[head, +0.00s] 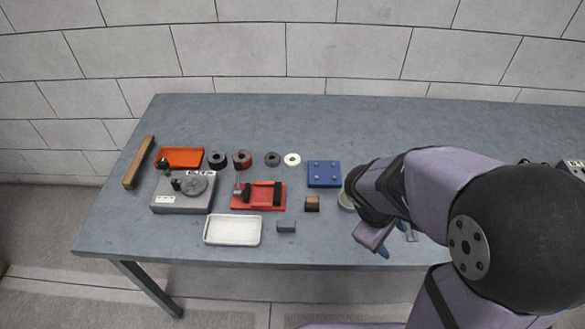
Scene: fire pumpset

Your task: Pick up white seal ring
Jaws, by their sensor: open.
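The white seal ring (292,160) lies flat on the grey table in the head view, with a dark hole in its middle. A dark grey ring (272,159) lies just to its left. My gripper (381,251) is at the right, over the front part of the table, well apart from the white ring. Its jaws are open, and they are partly hidden by my own arm. I see nothing held between them.
A blue block (324,174) is right of the white ring. A red vise (259,196), an orange tray (180,158), a grey device (183,192) and a white tray (232,230) stand left and in front. The table's back (400,120) is clear.

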